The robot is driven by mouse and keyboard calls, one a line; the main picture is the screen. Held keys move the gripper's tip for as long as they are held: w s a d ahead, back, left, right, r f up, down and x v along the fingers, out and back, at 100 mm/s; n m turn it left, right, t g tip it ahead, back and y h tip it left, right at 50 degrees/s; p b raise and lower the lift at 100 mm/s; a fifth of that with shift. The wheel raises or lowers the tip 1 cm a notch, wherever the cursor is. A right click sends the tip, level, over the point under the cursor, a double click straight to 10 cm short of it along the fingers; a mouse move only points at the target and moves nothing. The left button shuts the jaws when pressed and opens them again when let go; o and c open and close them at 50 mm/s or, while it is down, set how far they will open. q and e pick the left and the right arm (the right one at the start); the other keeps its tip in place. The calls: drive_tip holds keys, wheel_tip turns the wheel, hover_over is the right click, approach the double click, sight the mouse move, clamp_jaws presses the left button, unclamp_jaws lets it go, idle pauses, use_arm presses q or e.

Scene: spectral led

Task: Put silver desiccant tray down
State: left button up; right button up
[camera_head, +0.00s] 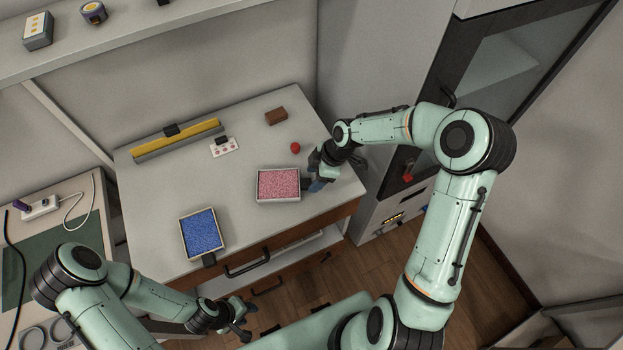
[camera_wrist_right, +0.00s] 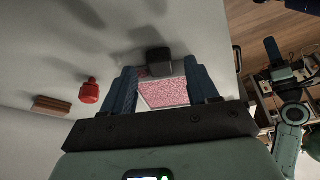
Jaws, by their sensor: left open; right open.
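A silver-rimmed tray of pink beads (camera_head: 278,185) rests on the light grey worktop (camera_head: 240,160). In the right wrist view the same tray (camera_wrist_right: 165,93) shows between the fingers, with a dark block-shaped handle (camera_wrist_right: 158,61) at its far edge. My right gripper (camera_head: 317,183) is open at the tray's right side; I cannot tell whether the fingers touch it. Another tray, filled with blue beads (camera_head: 202,233), lies on the worktop nearer the front left, with a dark handle at its front edge. My left gripper (camera_head: 243,315) is open and empty, below the worktop's front edge.
A red knob-like piece (camera_head: 295,148) and a brown block (camera_head: 276,116) stand behind the pink tray. A yellow-and-grey bar (camera_head: 178,139) and a white card (camera_head: 224,147) lie at the back left. The worktop's middle left is clear.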

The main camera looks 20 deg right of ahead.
use_arm(q)
drive_tip(key=shift+w+r, duration=0.15)
drive_tip(key=shift+r, duration=0.05)
use_arm(e)
drive_tip(key=v, duration=0.9)
drive_tip(key=shift+r, duration=0.2)
drive_tip(key=shift+s+f, duration=0.1)
drive_tip(key=shift+s, duration=0.05)
